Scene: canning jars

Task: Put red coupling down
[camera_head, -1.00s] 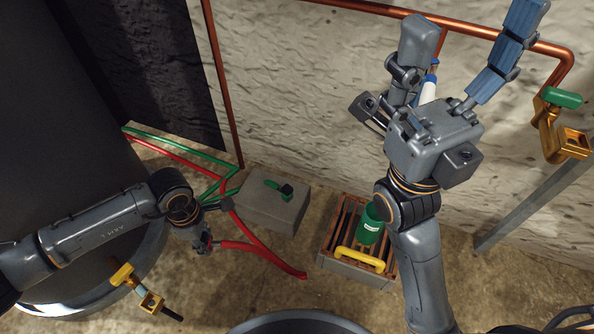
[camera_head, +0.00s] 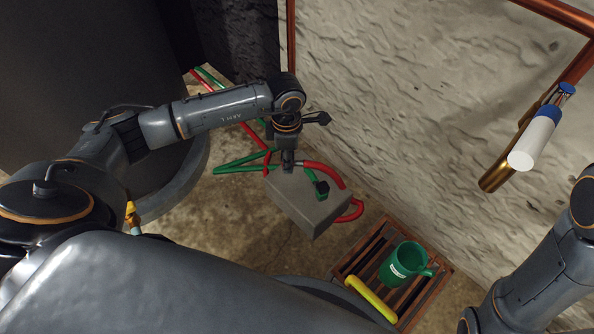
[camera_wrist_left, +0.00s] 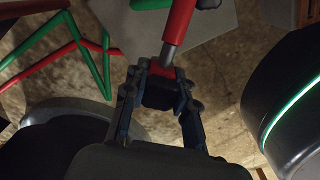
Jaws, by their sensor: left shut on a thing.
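The red coupling is the end of a red hose (camera_head: 325,168), with a grey metal sleeve; it shows in the left wrist view (camera_wrist_left: 179,25). My left gripper (camera_head: 287,163) is shut on it, and the jaws show in the left wrist view (camera_wrist_left: 163,78). In the head view it is over the far left edge of a grey block (camera_head: 303,211). The red hose arcs over the block's far side and shows again at its right. A green coupling with a black end (camera_head: 321,188) lies on the block. My right gripper is out of view.
A slatted wooden crate (camera_head: 437,270) at the lower right holds a green mug (camera_head: 403,265) and a yellow handle (camera_head: 370,299). A stone wall (camera_head: 420,110) rises behind the block. A white cylinder (camera_head: 535,140) and copper pipes are at the upper right.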

